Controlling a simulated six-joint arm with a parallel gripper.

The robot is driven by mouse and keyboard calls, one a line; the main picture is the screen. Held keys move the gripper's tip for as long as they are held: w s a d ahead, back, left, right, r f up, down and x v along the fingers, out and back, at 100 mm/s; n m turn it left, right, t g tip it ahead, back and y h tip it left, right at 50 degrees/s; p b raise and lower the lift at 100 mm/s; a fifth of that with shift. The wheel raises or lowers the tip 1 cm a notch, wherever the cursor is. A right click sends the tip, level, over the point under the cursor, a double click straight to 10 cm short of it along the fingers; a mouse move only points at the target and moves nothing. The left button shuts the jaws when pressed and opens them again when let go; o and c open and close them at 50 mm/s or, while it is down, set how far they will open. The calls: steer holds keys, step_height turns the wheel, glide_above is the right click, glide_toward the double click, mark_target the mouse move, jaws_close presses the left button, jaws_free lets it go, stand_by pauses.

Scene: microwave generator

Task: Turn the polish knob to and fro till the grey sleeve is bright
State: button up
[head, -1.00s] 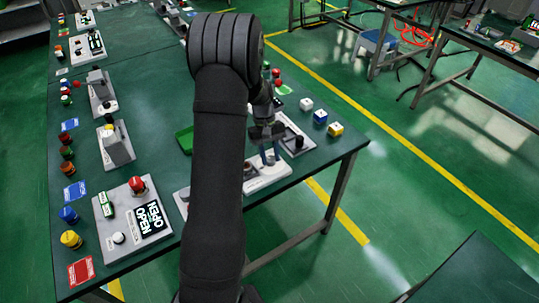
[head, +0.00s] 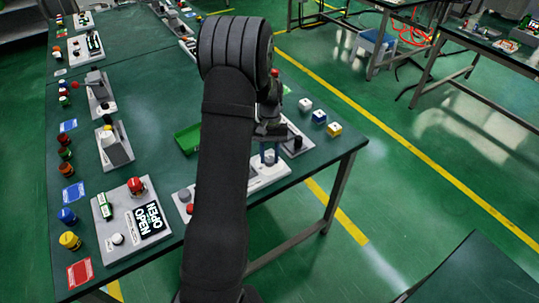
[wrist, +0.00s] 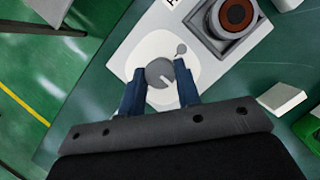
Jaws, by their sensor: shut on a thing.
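The polish knob (wrist: 160,74) is a round grey dial with a white pointer line, on a white patch of a pale panel (wrist: 126,57) in the wrist view. My gripper (wrist: 159,80) is shut on this knob, one blue finger on each side. A small grey round piece with a thin stem (wrist: 181,48) sits just beyond the knob. I cannot tell for certain which part is the grey sleeve.
A grey square housing with a brown-red disc (wrist: 235,14) stands beyond the knob. A green tray (head: 187,138) lies left of my arm. White, blue and yellow blocks (head: 319,116) stand toward the right edge. Other panels and buttons (head: 130,215) fill the table's left side.

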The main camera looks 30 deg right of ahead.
steer(key=o, duration=1)
steer(key=shift+c, duration=0.2)
steer(key=v, duration=1.7)
steer(key=shift+r, duration=0.3)
steer(key=shift+a, duration=0.1)
